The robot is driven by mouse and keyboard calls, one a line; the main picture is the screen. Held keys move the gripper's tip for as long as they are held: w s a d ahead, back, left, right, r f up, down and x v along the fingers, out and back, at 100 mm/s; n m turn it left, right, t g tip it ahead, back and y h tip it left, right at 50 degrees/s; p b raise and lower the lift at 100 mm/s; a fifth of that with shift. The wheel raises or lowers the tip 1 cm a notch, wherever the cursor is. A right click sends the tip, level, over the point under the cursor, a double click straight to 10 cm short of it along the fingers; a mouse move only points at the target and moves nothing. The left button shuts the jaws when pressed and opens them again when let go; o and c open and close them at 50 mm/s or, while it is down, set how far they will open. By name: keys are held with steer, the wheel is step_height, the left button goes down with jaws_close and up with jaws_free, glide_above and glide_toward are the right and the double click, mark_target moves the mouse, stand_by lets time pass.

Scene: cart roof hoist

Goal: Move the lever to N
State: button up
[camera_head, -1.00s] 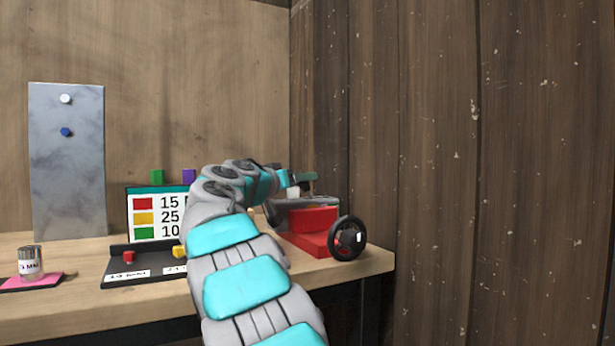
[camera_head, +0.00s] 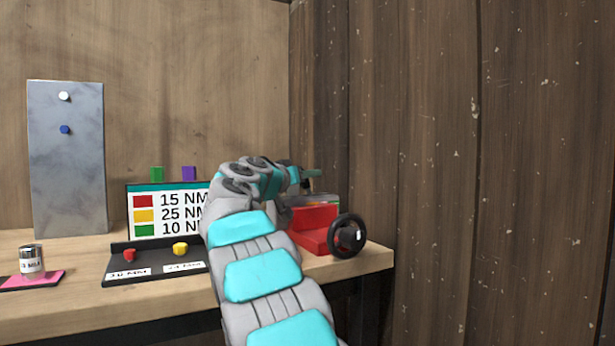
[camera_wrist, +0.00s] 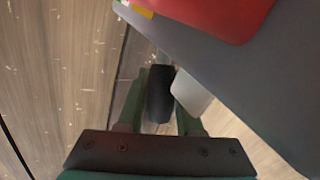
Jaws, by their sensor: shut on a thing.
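The red cart-like unit (camera_head: 314,222) sits at the right end of the bench, with a black wheel (camera_head: 347,235) on its front right. In the wrist view, its red body (camera_wrist: 225,12) and a grey panel (camera_wrist: 235,85) fill the upper right. A dark lever knob (camera_wrist: 159,94) stands between the green fingers of my gripper (camera_wrist: 160,112), which is shut on it. A pale block (camera_wrist: 190,93) is close beside the knob. In the head view, my gripper (camera_head: 310,174) is above the unit, and my arm hides the lever. I cannot read its position letters.
A sign (camera_head: 160,210) with torque values stands behind a black tray (camera_head: 150,265) holding red and yellow knobs. A can (camera_head: 31,260) stands on a pink mat (camera_head: 45,281) at the left. A grey panel (camera_head: 66,160) is at the back. A wooden wall (camera_head: 450,170) closes the right side.

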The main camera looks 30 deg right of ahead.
jaws_close()
stand_by(0.8)
